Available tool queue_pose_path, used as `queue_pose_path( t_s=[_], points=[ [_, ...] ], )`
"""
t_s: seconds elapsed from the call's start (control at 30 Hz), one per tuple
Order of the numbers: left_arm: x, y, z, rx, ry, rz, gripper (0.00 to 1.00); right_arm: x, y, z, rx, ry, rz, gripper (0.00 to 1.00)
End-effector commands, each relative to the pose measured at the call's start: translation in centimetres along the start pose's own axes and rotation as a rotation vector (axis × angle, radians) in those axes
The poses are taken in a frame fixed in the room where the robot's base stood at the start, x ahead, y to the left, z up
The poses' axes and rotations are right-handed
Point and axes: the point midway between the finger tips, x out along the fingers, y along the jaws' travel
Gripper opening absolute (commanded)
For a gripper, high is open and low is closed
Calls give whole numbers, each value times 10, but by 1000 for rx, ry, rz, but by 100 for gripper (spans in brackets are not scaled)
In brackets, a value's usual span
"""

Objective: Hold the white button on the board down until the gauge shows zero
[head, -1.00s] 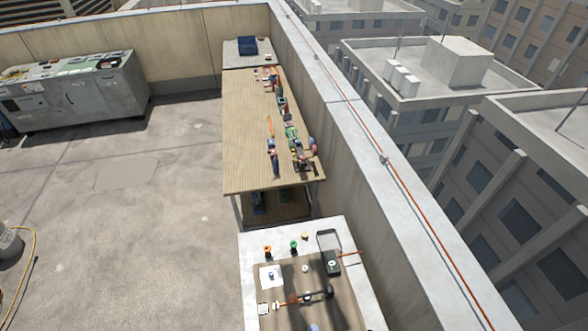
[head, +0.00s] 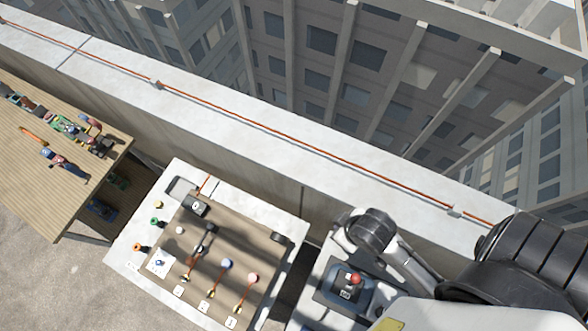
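The board is a brown panel (head: 215,262) on a white-edged bench at the lower middle of the head view. A small round white piece (head: 180,230), possibly the white button, sits on its upper left part. A dark box with a pale round top (head: 196,207) stands near the board's upper left corner. I cannot tell which thing is the gauge, and no reading is legible. Red, blue and pale knobs or handles with small white labels line the lower part. Neither gripper shows; only arm parts of mine show at the right, away from the board.
A wooden table (head: 30,180) with tools stands at the left. A parapet (head: 250,130) with an orange cable runs behind. A red-knobbed panel (head: 345,288) stands at the right.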

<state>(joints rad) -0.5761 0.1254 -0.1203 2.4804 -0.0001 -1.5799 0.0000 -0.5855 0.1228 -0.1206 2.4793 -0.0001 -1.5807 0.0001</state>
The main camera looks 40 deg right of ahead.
Motion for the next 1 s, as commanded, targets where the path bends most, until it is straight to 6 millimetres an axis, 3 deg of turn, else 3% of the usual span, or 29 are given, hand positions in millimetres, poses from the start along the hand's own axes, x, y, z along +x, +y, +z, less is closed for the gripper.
queue_pose_path(
  t_s=[0.47,0.9,1.0],
  points=[
    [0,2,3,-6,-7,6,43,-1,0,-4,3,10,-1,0],
    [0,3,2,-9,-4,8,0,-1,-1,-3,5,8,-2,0],
    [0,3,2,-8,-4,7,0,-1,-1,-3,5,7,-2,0]
  ],
)
